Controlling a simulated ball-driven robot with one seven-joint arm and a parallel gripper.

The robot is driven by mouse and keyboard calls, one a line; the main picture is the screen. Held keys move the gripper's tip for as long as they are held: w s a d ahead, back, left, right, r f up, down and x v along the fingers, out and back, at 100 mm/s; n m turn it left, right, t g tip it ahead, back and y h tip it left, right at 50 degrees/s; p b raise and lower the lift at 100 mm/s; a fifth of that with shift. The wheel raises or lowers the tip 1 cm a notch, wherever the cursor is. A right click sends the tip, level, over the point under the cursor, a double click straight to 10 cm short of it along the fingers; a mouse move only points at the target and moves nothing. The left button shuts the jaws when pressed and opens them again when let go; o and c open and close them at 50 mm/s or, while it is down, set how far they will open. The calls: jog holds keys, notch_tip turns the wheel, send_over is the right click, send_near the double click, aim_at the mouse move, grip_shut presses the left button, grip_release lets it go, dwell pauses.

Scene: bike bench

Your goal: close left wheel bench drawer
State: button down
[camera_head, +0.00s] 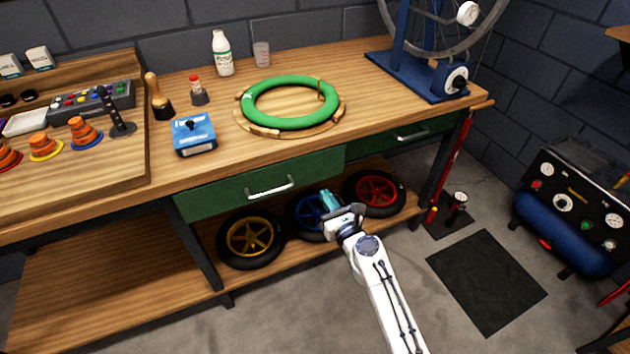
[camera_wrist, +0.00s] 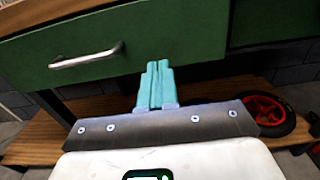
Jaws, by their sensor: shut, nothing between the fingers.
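The left bench drawer (camera_head: 222,198) has a green front with a silver bar handle (camera_head: 271,187). In the head view its front stands forward of the right drawer's front, so it is partly open. In the wrist view the drawer front (camera_wrist: 185,35) fills the upper part, with its handle (camera_wrist: 87,57) at the left. My gripper (camera_head: 327,197) has teal fingers, shut and empty. It is below and to the right of the handle, near the drawer's right end. In the wrist view the fingertips (camera_wrist: 158,68) overlap the lower edge of the front; contact cannot be told.
The right drawer (camera_head: 408,132) looks closed. Wheels with yellow (camera_head: 251,238), blue and red (camera_head: 375,190) rims lie on the lower shelf (camera_head: 120,290). A green ring (camera_head: 290,82) lies on the bench top. A dark mat (camera_head: 486,278) and open floor are at the right.

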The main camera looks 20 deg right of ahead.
aim_at(310, 171)
jog(key=w+b, duration=0.2)
jog(key=w, duration=0.6)
jog(key=shift+w, duration=0.1)
jog(key=w+b, duration=0.3)
jog(key=w, duration=0.1)
jog(key=shift+f, duration=0.15)
jog(key=shift+w, duration=0.25)
jog(key=shift+r, duration=0.4)
jog(key=shift+w+a, duration=0.1)
